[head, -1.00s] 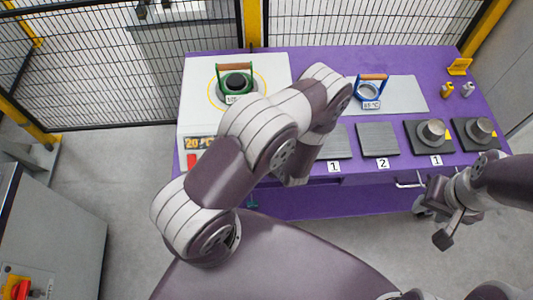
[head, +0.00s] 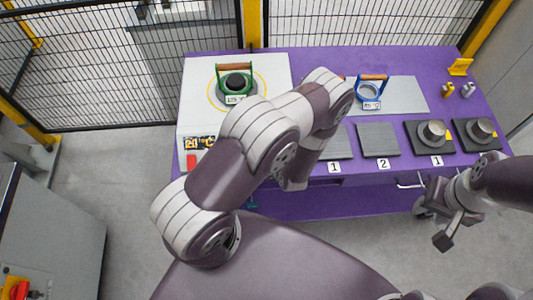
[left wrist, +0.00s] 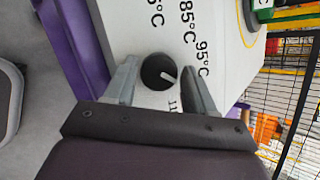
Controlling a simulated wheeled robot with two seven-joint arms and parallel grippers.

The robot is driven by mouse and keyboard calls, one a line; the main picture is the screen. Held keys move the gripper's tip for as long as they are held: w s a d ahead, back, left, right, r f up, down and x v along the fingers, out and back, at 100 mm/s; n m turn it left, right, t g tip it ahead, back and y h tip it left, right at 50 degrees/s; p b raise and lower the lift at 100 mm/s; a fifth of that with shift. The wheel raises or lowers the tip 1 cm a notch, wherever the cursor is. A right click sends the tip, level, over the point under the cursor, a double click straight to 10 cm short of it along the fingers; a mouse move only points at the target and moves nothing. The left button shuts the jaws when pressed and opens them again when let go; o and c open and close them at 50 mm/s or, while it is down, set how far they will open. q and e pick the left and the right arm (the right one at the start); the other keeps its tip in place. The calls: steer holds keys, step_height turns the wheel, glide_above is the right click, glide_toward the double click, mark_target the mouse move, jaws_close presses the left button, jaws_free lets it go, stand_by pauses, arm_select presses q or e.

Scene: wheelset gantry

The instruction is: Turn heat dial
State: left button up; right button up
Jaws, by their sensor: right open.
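The heat dial (left wrist: 159,72) is a round black knob with a white pointer mark on a white panel, seen in the left wrist view. Printed temperature marks, among them 85°C and 95°C, lie beside it. My left gripper (left wrist: 161,84) is open, with one finger on each side of the dial and a visible gap to it. In the head view my left arm hides the dial and that gripper. The white heater unit (head: 198,75) shows an orange display (head: 199,143) and a red switch (head: 191,161). My right gripper (head: 432,222) is open and empty in front of the bench.
A green ring with a wooden handle (head: 236,84) sits on the heater. A blue ring (head: 370,91) stands on a grey plate (head: 406,93). Dark pads and metal pieces (head: 433,132) line the purple bench's (head: 325,60) front. A black mesh fence (head: 80,60) stands behind.

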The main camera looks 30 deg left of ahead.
arm_select(q)
steer(key=shift+o, duration=0.6)
steer(key=shift+s+d+r, duration=0.15)
steer(key=shift+d+r, duration=0.05)
steer(key=shift+d, duration=0.05)
steer(key=b+v, duration=0.1)
steer(key=v, duration=1.1)
steer(key=shift+b, duration=0.4)
